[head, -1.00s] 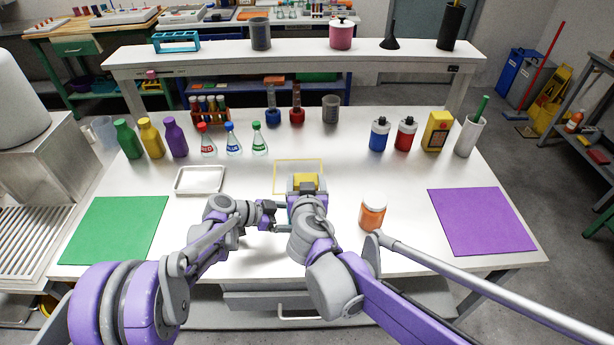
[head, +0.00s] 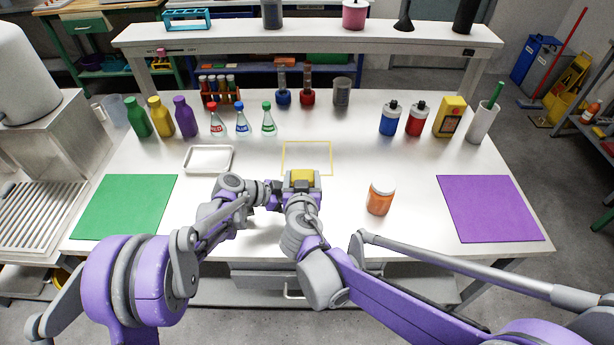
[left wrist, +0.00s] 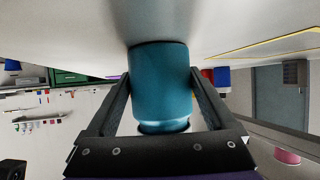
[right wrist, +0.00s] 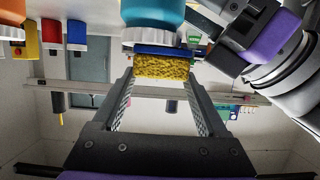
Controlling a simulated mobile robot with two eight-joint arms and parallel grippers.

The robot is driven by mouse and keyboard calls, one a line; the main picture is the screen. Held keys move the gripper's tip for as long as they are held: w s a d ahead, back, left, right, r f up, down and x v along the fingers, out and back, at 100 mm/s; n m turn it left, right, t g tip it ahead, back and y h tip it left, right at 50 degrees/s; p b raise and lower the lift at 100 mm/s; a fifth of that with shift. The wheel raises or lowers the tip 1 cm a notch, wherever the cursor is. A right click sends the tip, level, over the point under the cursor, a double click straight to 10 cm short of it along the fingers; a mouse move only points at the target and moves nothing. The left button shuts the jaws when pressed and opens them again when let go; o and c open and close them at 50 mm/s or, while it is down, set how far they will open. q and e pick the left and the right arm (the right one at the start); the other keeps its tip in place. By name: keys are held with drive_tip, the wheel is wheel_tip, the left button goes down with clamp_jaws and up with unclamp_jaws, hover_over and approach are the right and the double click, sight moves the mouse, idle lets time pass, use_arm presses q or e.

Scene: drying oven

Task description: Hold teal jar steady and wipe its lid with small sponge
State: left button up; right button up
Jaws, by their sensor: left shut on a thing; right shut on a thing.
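The teal jar (left wrist: 161,85) is between the fingers of my left gripper (left wrist: 160,95), which is shut on it. In the right wrist view the jar (right wrist: 153,12) shows its white lid (right wrist: 148,37). My right gripper (right wrist: 160,85) is shut on the small sponge (right wrist: 166,67), yellow with a blue layer. The sponge's blue side faces the lid at very close range; I cannot tell whether they touch. In the head view my right gripper (head: 302,184) hides most of the jar, with the yellow sponge (head: 302,177) showing. My left gripper (head: 272,194) comes from the left.
An orange jar (head: 380,200) stands right of my right arm. A yellow outlined square (head: 307,143) lies behind the grippers, with a white tray (head: 209,160) to its left. Green (head: 125,207) and purple (head: 489,208) mats lie at the sides. Bottles stand farther back.

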drive_tip(key=d, duration=0.3)
drive_tip(key=shift+d, duration=0.15)
wheel_tip(320, 180, up, 8)
idle(0.5)
drive_tip(key=shift+f, duration=0.2)
idle(0.4)
